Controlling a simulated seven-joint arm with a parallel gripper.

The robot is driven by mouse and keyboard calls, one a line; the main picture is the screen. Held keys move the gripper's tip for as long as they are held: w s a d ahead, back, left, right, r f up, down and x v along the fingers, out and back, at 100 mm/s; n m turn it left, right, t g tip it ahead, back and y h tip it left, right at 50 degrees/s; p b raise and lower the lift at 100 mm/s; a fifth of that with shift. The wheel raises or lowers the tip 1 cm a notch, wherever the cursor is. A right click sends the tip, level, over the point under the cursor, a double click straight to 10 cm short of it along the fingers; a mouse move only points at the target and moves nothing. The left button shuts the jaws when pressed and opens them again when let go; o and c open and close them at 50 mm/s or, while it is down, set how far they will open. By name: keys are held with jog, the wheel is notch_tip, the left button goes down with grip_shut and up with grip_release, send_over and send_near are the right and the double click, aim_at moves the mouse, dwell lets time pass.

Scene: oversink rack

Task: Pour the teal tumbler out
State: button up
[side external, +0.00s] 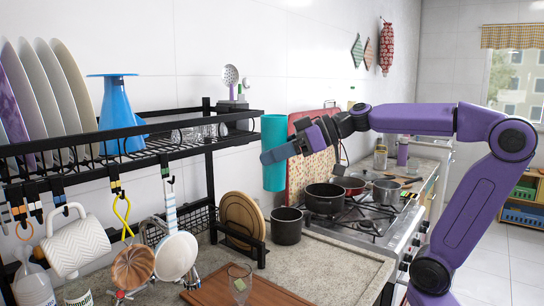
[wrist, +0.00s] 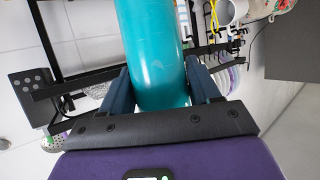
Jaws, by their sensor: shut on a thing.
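The teal tumbler (side external: 274,172) is a tall plain cylinder, held upright in the air to the right of the black rack's shelf end in the side external view. My gripper (side external: 272,155) is shut on it, with fingers on both sides of its body. In the wrist view the tumbler (wrist: 152,50) fills the middle between my two blue fingers (wrist: 160,88). Its inside is hidden in both views, so I cannot tell what it holds.
The black rack (side external: 150,135) with plates and a blue pitcher-like vessel (side external: 118,110) is left. Below are a dark pot (side external: 287,228), a clear glass (side external: 240,282) on a brown board (side external: 225,292), and hanging mugs. The stove with pots (side external: 325,198) is at right.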

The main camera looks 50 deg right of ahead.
notch_tip(320, 180, down, 18)
dwell(0.5)
jog(key=shift+w+a+f+g+h, duration=0.45)
jog(key=shift+w+g+h, duration=0.15)
jog(key=shift+g, duration=0.3)
jog(key=shift+w+a+f+g+h, duration=0.3)
jog(key=shift+w+g+h, duration=0.2)
jog(key=shift+g+h, duration=0.15)
jog(key=shift+s+d+g, duration=0.1)
jog(key=shift+s+g, duration=0.05)
jog(key=shift+g, duration=0.2)
jog(key=g+h, duration=0.1)
jog(key=g, duration=0.1)
jog(key=s+d+f+g+h, duration=0.1)
jog(key=g+h, duration=0.1)
jog(key=f+g+h, duration=0.1)
jog(key=g+h, duration=0.1)
jog(key=shift+s+d+g, duration=0.15)
jog(key=shift+s+g, duration=0.15)
jog(key=shift+s, duration=0.1)
dwell(1.0)
jog(key=shift+f+g+h, duration=0.65)
jog(key=shift+f+g, duration=0.05)
jog(key=shift+g, duration=0.2)
